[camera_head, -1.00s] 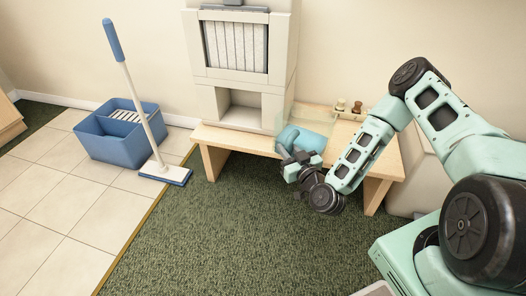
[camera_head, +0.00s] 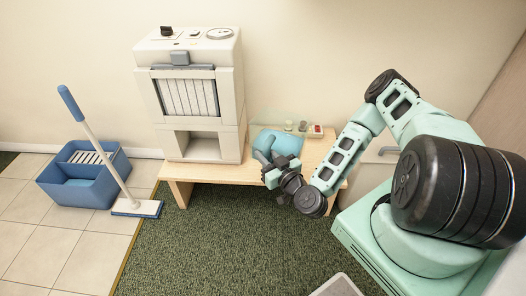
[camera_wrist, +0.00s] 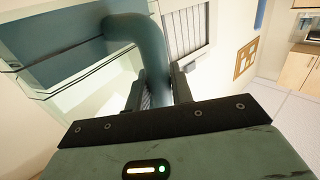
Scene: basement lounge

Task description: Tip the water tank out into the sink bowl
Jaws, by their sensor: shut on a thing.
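The water tank (camera_head: 284,144) is a clear box with light blue water low in it and a blue-grey handle. It is at the bench, right of the dehumidifier, and looks roughly level; I cannot tell whether it touches the bench top. In the wrist view the handle (camera_wrist: 126,32) is a thick curved tube running down between the fingers, with the clear tank wall behind it. My gripper (camera_wrist: 158,88) is shut on this handle; in the head view my gripper (camera_head: 268,168) is at the tank's near side. I cannot make out the sink bowl clearly.
The white dehumidifier (camera_head: 219,98) stands on the wooden bench (camera_head: 212,172), its lower front bay open. Small bottles and a red item (camera_head: 317,129) stand behind the tank. A blue mop bucket (camera_head: 85,187) and mop (camera_head: 135,208) stand left on tiles.

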